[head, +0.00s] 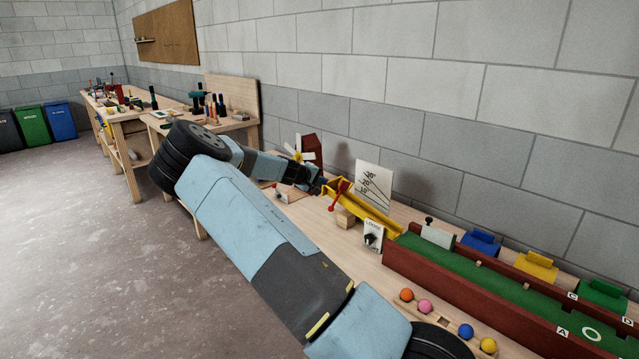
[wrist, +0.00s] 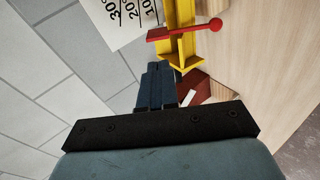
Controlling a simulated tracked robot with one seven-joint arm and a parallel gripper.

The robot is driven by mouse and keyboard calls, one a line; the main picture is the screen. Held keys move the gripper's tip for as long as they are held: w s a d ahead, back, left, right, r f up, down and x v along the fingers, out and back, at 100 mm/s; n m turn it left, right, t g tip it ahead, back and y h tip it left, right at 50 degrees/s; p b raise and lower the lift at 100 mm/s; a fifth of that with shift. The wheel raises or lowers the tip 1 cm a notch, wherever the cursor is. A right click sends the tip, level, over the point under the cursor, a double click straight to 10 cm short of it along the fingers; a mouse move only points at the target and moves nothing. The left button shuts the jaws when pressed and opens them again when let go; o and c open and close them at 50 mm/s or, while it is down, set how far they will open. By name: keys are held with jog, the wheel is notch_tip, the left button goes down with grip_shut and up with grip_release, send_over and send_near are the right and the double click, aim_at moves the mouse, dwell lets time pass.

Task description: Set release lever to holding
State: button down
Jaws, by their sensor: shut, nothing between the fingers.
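A red lever (head: 336,196) with a ball knob sits at the upper end of the yellow chute (head: 368,212). In the wrist view the red lever (wrist: 185,31) lies across the end of the yellow chute (wrist: 180,48), its ball on the right. I cannot read any marking for its settings. My gripper (head: 319,187) is beside the upper end of the chute. In the wrist view my gripper (wrist: 157,70) is shut and empty, its tips close below the chute end; whether they touch it is not clear.
An angle board (head: 373,185) stands behind the chute. A white box with a black knob (head: 373,236) is in front of it. A red-walled green trough (head: 470,275) lies to the right, and several coloured balls (head: 425,306) sit in front. A pinwheel (head: 298,152) stands behind my arm.

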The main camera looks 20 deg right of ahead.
send_over(339, 197)
jog(key=s+a, duration=0.2)
jog(key=f, duration=0.5)
jog(key=shift+w+a+f, duration=0.1)
jog(key=shift+a+f, duration=0.1)
